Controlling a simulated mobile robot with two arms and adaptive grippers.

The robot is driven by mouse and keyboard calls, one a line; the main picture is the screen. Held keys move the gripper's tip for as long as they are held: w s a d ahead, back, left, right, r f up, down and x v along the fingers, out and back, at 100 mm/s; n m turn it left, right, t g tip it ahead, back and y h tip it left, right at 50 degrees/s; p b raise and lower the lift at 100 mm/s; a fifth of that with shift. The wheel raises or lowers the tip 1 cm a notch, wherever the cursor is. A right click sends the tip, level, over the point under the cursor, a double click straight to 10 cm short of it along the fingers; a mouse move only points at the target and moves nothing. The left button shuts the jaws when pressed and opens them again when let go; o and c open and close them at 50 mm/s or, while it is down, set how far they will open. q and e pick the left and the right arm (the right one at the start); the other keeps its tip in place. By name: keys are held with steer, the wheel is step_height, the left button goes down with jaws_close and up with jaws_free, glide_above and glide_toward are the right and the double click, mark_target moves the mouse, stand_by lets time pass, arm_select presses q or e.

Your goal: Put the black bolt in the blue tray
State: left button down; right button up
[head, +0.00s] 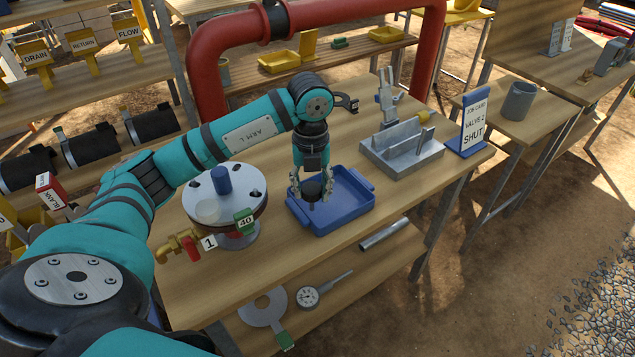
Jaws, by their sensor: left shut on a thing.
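The blue tray (352,222) lies on the wooden table, right of a round grey flange. My left gripper (311,194) points down over the tray's left part. It is shut on the black bolt (312,190), whose dark head shows between the fingers with a thin shank below. The bolt is upright over the tray; I cannot tell whether its lower end touches the tray floor. My right gripper does not show.
The flange (222,200) with a blue cylinder on top, a green "40" tag and a brass valve (180,246) stands close left of the tray. A grey metal rack (402,148) and a job card stand (474,122) are behind right. A red pipe (205,80) arches behind.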

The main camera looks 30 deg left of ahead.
arm_select(q)
steer(key=w+f+p, duration=0.1)
steer(key=w+a+f+p, duration=0.1)
steer(key=w+f, duration=0.1)
steer(key=shift+w+f, duration=0.2)
steer(key=shift+f, duration=0.4)
steer(key=c, duration=0.7)
jaws_free()
steer(key=shift+c, duration=0.2)
steer(key=shift+r, duration=0.1)
steer(key=shift+r, duration=0.25)
step_height(320, 180, up, 12)
steer(key=b, duration=0.2)
steer(key=shift+f, duration=0.15)
